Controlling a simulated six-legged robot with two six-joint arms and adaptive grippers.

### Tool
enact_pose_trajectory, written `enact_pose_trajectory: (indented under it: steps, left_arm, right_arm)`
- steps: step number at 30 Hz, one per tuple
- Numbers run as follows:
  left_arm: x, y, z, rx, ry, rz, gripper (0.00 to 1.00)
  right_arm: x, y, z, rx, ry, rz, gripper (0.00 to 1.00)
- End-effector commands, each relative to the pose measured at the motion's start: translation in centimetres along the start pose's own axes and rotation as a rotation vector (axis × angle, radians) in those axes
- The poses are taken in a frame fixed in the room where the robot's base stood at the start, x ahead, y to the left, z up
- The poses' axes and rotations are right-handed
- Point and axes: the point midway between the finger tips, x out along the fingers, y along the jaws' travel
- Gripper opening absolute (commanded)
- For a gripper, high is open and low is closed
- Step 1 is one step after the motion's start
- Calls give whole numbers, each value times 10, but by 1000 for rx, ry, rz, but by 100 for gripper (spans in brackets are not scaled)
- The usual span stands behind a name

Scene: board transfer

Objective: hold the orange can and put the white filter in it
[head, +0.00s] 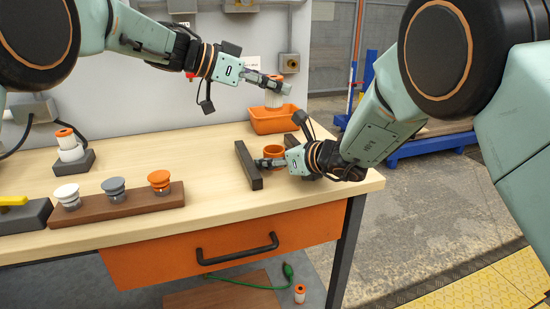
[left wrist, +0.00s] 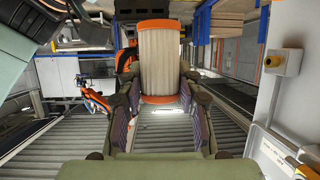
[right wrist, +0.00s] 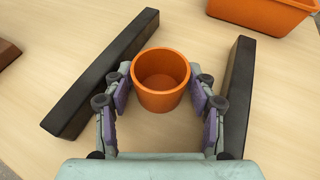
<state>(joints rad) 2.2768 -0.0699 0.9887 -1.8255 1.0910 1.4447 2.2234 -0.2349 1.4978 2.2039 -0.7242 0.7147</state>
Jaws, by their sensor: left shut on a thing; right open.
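The white filter (head: 273,98), pleated with orange end caps, is held upright by my left gripper (head: 277,86) above the orange bin. It fills the space between the fingers of my left gripper (left wrist: 157,110) in the left wrist view, where the filter (left wrist: 158,60) shows large. The orange can (head: 274,150) stands empty on the table between two dark bars. My right gripper (head: 270,162) is open at the can. In the right wrist view the can (right wrist: 161,82) lies between the spread fingers of my right gripper (right wrist: 160,103).
Dark bars (right wrist: 105,72) and (right wrist: 236,95) flank the can. The orange bin (head: 272,121) stands at the back. A brown block (head: 130,202) with several knobs and another white-and-orange filter (head: 69,146) on a dark base are at left. The table middle is clear.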

Motion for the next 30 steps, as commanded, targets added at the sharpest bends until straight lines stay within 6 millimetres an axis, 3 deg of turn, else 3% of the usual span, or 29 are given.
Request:
enact_pose_trajectory:
  steps: [6, 21, 30]
  left_arm:
    - [0, 0, 0, 0, 0, 0, 4]
    - [0, 0, 0, 0, 0, 0, 4]
    - [5, 0, 12, -1, 0, 1, 4]
  right_arm:
    - [0, 0, 0, 0, 0, 0, 55]
    - [0, 0, 0, 0, 0, -1, 14]
    - [0, 0, 0, 0, -1, -1, 14]
